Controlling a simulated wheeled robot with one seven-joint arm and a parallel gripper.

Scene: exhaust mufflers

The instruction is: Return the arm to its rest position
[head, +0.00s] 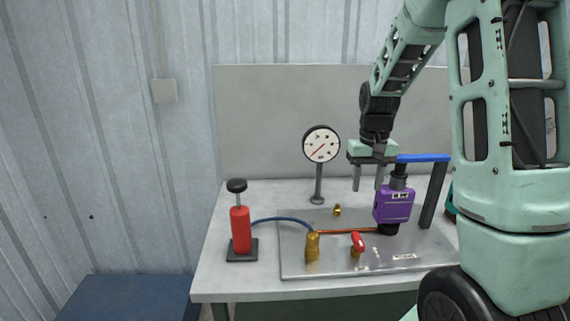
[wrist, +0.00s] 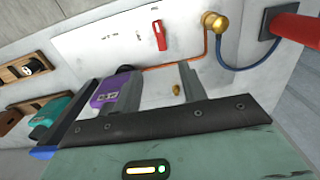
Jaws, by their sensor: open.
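My gripper (head: 368,184) points down above the right part of the metal plate, its two fingers apart. In the head view its right finger is close to a purple box-shaped device (head: 393,205); I cannot tell whether they touch. In the wrist view the fingers (wrist: 158,92) are spread, with the purple device (wrist: 108,92) behind the left one. Nothing shows held between them. My arm reaches down from the upper right of the head view.
The table (head: 215,270) bears a metal plate (head: 295,262) with a red-handled valve (head: 357,242) and brass fittings. A dial gauge (head: 321,144), a red pump (head: 240,228) and a dark post with a blue bar (head: 424,158) stand around. A teal device (wrist: 50,112) lies beyond.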

